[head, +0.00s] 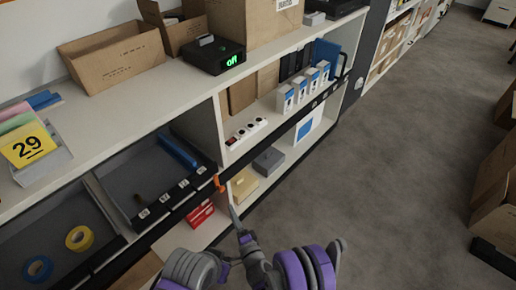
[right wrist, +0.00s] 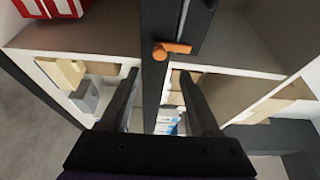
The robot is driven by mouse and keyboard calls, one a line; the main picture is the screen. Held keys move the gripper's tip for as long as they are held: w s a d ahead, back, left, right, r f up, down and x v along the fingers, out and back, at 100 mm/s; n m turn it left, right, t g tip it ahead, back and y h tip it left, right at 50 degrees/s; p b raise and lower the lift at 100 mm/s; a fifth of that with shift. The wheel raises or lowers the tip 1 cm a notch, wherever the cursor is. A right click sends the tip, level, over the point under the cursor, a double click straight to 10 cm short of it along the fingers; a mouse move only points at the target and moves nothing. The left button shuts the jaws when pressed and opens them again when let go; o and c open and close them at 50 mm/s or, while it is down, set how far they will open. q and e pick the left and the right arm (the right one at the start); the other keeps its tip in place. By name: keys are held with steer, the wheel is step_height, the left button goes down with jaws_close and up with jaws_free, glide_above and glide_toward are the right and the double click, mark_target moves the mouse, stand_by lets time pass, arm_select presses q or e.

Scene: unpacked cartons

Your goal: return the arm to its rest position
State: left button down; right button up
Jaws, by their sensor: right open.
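My right gripper (head: 238,220) is low in the head view, in front of the shelf unit's lower front edge. Its grey and purple arm (head: 290,268) fills the bottom middle. In the right wrist view the gripper (right wrist: 159,75) has its two dark fingers well apart, with nothing held between them. An orange hook-like piece (right wrist: 172,49) on a dark upright lies ahead of the fingertips; it also shows in the head view (head: 219,184), just above and left of the gripper. The gripper looks apart from it. My left gripper is not in view.
The white shelf unit (head: 110,112) runs along the left, with dark drawers (head: 150,215) under its top. A red box (head: 201,213) and a yellowish box (head: 244,184) sit on the bottom shelf. Cartons (head: 497,185) stand at the right. The grey floor (head: 400,180) between is clear.

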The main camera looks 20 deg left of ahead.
steer(key=w+d+r+n+g+h, duration=0.1)
steer(key=d+r+n+g, duration=0.3)
steer(key=d+r+n, duration=0.75)
steer(key=s+d+r+m+g+h+p, duration=0.15)
steer(key=s+d+h, duration=0.45)
steer(key=s+d, duration=0.75)
steer(key=s+d+r+m+g+h, duration=0.1)
steer(key=s+d+r+g+h, duration=0.2)
steer(key=s+d+h, duration=1)
arm_select(q)
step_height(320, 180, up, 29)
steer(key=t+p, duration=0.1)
steer(key=p, duration=2.4)
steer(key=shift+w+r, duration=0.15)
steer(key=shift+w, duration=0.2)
arm_select(e)
steer(key=w+d+r+y, duration=0.1)
steer(key=r+y, duration=0.1)
steer(key=r, duration=0.7)
steer(key=w+d+r+y, duration=0.2)
steer(key=r, duration=0.8)
steer(key=w+d+r+t+y, duration=0.1)
steer(key=w+r+y, duration=0.1)
steer(key=r, duration=0.7)
steer(key=shift+w+d+r+y, duration=0.15)
steer(key=shift+w+r+y, duration=0.1)
steer(key=shift+r+y, duration=0.25)
